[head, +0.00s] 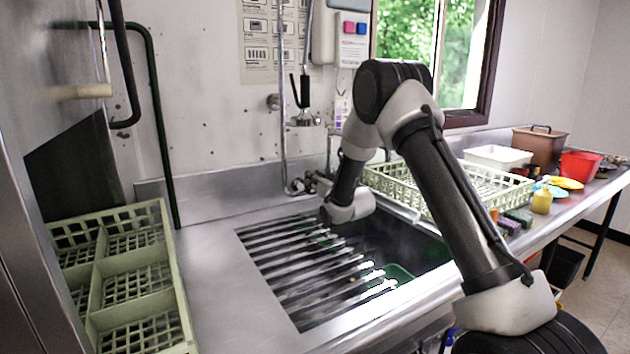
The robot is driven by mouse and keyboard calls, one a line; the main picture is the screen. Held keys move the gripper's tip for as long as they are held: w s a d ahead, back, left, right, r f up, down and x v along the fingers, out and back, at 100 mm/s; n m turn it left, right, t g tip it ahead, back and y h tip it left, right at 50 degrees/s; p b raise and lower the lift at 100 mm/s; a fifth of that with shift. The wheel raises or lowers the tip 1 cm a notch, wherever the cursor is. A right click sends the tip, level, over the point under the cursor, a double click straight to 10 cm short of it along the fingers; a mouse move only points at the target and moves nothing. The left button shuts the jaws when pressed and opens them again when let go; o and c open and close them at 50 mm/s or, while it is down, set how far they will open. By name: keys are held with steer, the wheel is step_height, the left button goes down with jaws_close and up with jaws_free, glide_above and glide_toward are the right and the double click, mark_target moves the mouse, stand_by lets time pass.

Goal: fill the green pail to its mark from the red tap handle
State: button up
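A green edge (400,273) shows low in the sink basin, right of the metal slats. It may be the green pail, but most of it is hidden, and I see no mark or water level on it. A metal tap fitting (309,184) is on the wall behind the basin, partly behind my arm. I cannot make out a red handle on it. My arm reaches over the sink, with its wrist just in front of the tap area. My gripper's fingers are not visible, so I cannot see what they touch.
Metal slats (300,262) cover the basin's left part. A green dish rack (177,270) stands at left, another (410,188) behind my arm. A spray head (304,118) hangs on the wall. The right counter holds a white tub (497,157), brown box (540,145) and red container (580,165).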

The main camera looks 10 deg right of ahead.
jaws_close()
steer(key=shift+s+a+m+t+h, duration=0.1)
steer(key=shift+a+m+t+h, duration=0.2)
steer(key=shift+m+h, duration=0.75)
steer(key=shift+s+a+m+t+h, duration=0.1)
steer(key=shift+a+m+h, duration=0.4)
steer(key=shift+h, duration=0.95)
steer(key=shift+d, duration=0.15)
steer(key=shift+o, duration=2.4)
jaws_free()
steer(key=shift+f, duration=0.1)
steer(key=shift+o, duration=0.3)
steer(key=s, duration=1.2)
steer(key=shift+d, duration=0.15)
